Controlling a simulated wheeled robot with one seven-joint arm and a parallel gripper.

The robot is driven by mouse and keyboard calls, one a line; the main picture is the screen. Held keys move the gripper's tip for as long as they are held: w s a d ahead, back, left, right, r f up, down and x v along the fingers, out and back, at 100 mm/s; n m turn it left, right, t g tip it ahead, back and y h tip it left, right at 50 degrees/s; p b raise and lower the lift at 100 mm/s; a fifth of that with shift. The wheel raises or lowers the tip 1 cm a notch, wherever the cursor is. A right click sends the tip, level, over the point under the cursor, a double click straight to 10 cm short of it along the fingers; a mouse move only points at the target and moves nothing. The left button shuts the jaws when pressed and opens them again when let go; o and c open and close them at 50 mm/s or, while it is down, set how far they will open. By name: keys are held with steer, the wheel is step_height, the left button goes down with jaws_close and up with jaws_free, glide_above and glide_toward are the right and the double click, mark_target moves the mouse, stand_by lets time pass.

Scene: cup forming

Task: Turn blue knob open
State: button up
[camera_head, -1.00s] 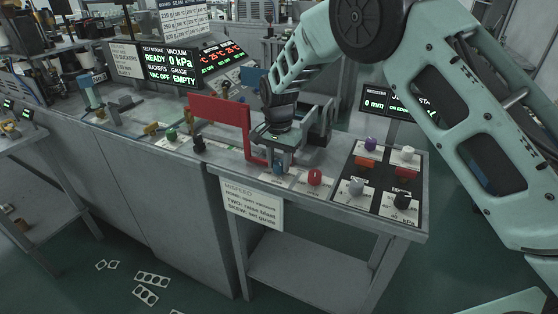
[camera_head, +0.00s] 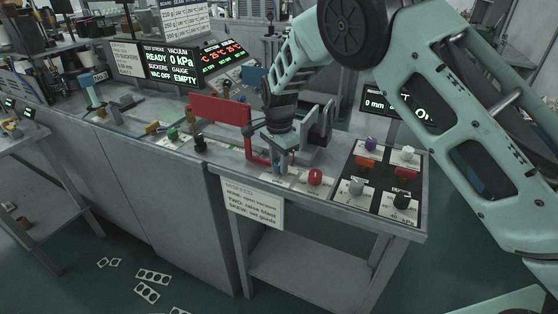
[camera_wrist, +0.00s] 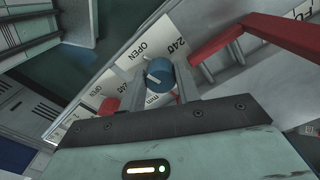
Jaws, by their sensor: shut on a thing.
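The blue knob (camera_wrist: 159,73) stands on a white label plate (camera_wrist: 142,53) marked OPEN and 240. A white pointer line shows on its top, slanting toward the lower right. My gripper (camera_wrist: 160,82) has one finger on each side of the knob and is shut on it. In the head view my gripper (camera_head: 281,158) points down at the front edge of the bench, and the knob (camera_head: 280,169) is mostly hidden between its fingers.
A red bracket (camera_head: 222,109) stands close on the left of my gripper. A red knob (camera_head: 315,177) is close on the right, beside a dark panel (camera_head: 375,206) with several knobs. The display (camera_head: 168,63) reads READY, 0 kPa and VAC OFF.

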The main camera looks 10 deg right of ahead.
steer(key=o, duration=1)
steer(key=shift+r, duration=0.1)
step_height(320, 180, up, 17)
steer(key=b, duration=0.3)
steer(key=shift+r, duration=0.15)
steer(key=s+a+f+n+y, duration=0.1)
steer(key=s+n, duration=0.4)
steer(key=s, duration=0.5)
steer(key=s+a+f+n, duration=0.1)
steer(key=s+a+n, duration=0.1)
steer(key=s+n, duration=0.65)
steer(key=s+d+f+n, duration=0.1)
steer(key=s+n, duration=0.1)
steer(key=s, duration=0.4)
steer(key=s+d+f+n, duration=0.2)
steer(key=s, duration=0.5)
steer(key=s+d+f+n, duration=0.2)
steer(key=s, duration=0.5)
steer(key=shift+s+d+n, duration=0.25)
steer(key=shift+n, duration=0.1)
